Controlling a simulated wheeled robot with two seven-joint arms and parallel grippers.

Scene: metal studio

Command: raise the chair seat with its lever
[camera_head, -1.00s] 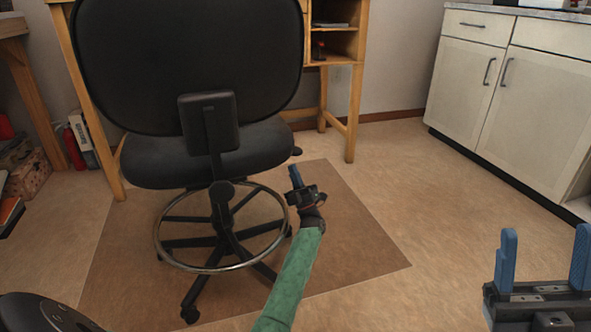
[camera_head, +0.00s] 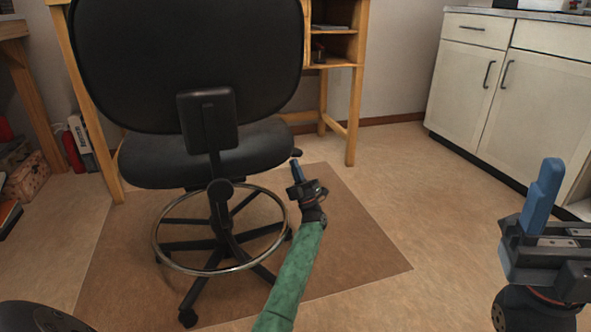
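The black office chair (camera_head: 192,150) stands with its back toward me. Its seat (camera_head: 255,150) rests on a central column above a foot ring and wheeled base. The lever (camera_head: 297,152) is a small dark paddle at the seat's right underside. My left gripper (camera_head: 298,172), on the green-sleeved arm, points up just below the lever. My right gripper (camera_head: 545,190) is at the right edge, away from the chair. Its blue fingers overlap in this view, hiding any gap.
The chair stands on a brown floor mat (camera_head: 350,250). A wooden desk (camera_head: 354,110) stands behind it. White cabinets (camera_head: 470,85) are at the back right. A red extinguisher-like object (camera_head: 72,152) and boxes stand at the left. Floor between chair and cabinets is clear.

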